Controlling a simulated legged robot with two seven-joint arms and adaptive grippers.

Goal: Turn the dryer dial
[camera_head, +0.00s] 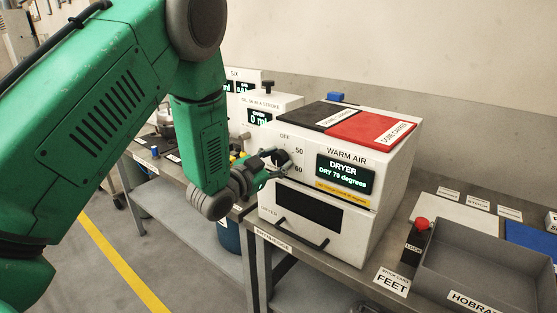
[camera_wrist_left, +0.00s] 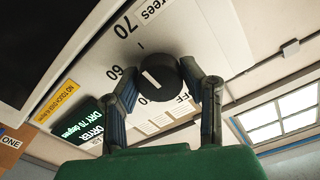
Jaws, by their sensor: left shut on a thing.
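The dryer (camera_head: 345,200) is a white box on the bench with a lit display (camera_head: 345,176) reading "DRYER, DRY 70 degrees". Its black round dial (camera_head: 281,157) is on the front face at the left, near the marks OFF, 50 and 60. My left gripper (camera_head: 268,166) reaches the dial from the left, its fingers shut on it. In the left wrist view the black dial (camera_wrist_left: 158,78) with a white pointer mark sits between the two fingers of my left gripper (camera_wrist_left: 163,84), and the marks 60 and 70 show beside it. My right gripper is not in view.
Black and red panels (camera_head: 372,129) lie on top of the dryer. A door handle (camera_head: 297,232) sticks out below the display. A grey tray (camera_head: 475,275) and a red-topped button box (camera_head: 418,240) stand on the bench at right. My green left arm covers the left side.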

